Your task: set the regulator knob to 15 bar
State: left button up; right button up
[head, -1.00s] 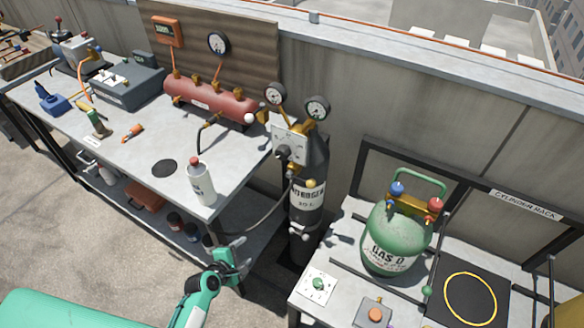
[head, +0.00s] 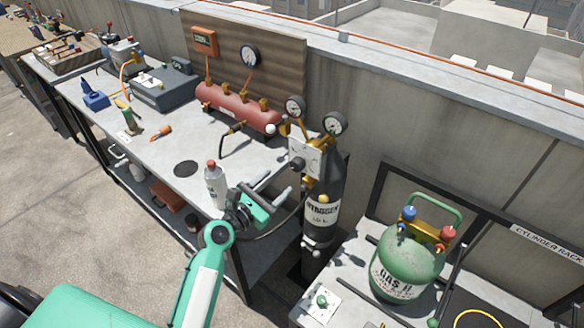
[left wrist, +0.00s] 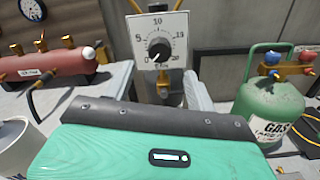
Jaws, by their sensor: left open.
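The regulator knob (left wrist: 159,50) is round and black, on a white square dial plate (left wrist: 158,28) marked from 0 to 20. Its pale mark seems to point to the lower left, near the 0. In the head view the plate (head: 306,157) sits atop the black nitrogen cylinder (head: 322,213), with the knob (head: 298,164) on its front. My left gripper (head: 285,179) is open and empty, just in front of and below the knob, apart from it. Its grey fingers reach towards the plate. My right gripper is not in view.
Two gauges (head: 334,123) stand above the plate. A white bottle (head: 214,187) stands on the bench close to my left gripper. A red manifold (head: 238,108) lies behind. A green gas cylinder (head: 407,265) stands on the rack at right.

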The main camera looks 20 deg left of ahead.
aim_at(294, 167)
pick_arm(q)
jog(key=x, duration=0.7)
jog(key=shift+w+d+p, duration=0.1)
jog(key=shift+w+p, duration=0.2)
jog(key=shift+p, duration=0.1)
jog(key=shift+f, duration=0.1)
jog(key=c, duration=1)
